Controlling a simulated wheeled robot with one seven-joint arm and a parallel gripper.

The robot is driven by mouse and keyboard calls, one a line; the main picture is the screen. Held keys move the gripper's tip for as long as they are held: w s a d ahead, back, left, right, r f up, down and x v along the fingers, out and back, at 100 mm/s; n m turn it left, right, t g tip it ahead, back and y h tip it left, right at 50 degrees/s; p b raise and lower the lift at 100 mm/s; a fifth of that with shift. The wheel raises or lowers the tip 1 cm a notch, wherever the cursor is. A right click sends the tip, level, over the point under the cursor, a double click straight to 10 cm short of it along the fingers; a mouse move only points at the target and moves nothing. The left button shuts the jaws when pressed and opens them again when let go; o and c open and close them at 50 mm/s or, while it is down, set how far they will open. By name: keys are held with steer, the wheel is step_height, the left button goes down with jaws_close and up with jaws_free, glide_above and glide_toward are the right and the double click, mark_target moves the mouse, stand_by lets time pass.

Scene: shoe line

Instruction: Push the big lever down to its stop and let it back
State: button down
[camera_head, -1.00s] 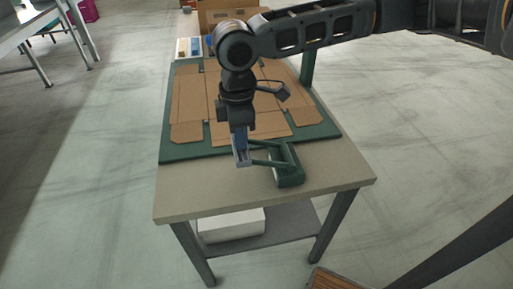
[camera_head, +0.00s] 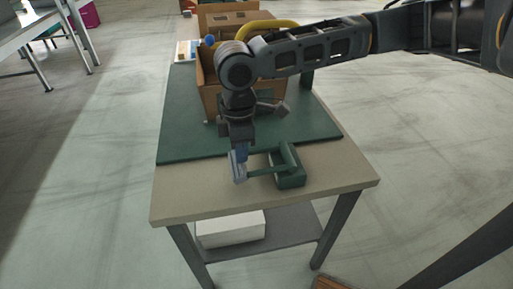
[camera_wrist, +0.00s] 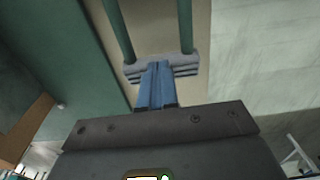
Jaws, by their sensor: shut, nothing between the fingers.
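The big lever has two green rods (camera_head: 265,173) running from a green base block (camera_head: 291,180) to a grey crossbar (camera_head: 238,173) at its left end. It also shows in the wrist view, with the crossbar (camera_wrist: 132,72) across the fingertips. My gripper (camera_head: 240,155) points down at the crossbar, its blue fingers shut with nothing between them. In the wrist view the fingertips (camera_wrist: 157,68) overlap the middle of the crossbar and appear to touch it. I cannot tell whether the lever is at its stop.
The table's front edge (camera_head: 270,208) is clear. A white box (camera_head: 230,229) lies on the shelf below.

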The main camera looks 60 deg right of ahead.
steer(key=shift+f, duration=0.35)
steer(key=shift+r, duration=0.1)
step_height(320, 180, up, 12)
steer(key=p, duration=1)
steer(key=shift+p, duration=0.4)
